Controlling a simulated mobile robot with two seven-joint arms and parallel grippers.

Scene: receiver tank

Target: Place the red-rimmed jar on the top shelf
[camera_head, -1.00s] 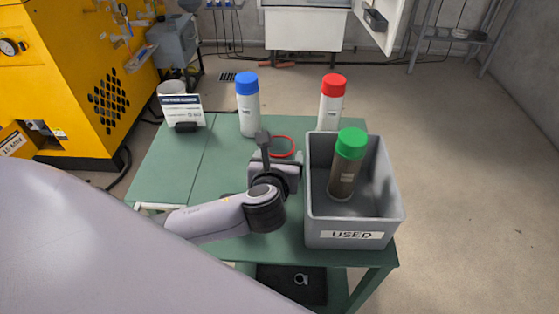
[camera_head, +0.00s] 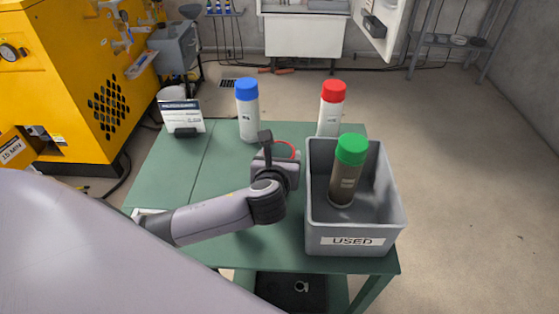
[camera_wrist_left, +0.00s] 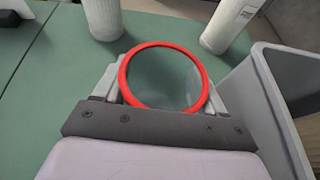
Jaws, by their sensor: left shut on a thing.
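The red-rimmed jar shows as a red ring with a clear, see-through middle. In the left wrist view its rim (camera_wrist_left: 123,78) lies between the two fingers of my left gripper (camera_wrist_left: 165,88), which is shut on the jar. In the head view my left gripper (camera_head: 282,160) is over the green table, left of the grey bin, and hides most of the jar; only part of the red rim (camera_head: 293,147) shows behind it. I cannot tell whether the jar touches the table. A metal shelf rack (camera_head: 448,41) stands at the back right. My right gripper is not in view.
The grey USED bin (camera_head: 353,229) holds a green-capped bottle (camera_head: 346,172) close right of my gripper. A blue-capped bottle (camera_head: 247,112) and a red-capped bottle (camera_head: 331,108) stand behind. A sign (camera_head: 181,117) is at the table's (camera_head: 178,172) back left. The table's left part is clear.

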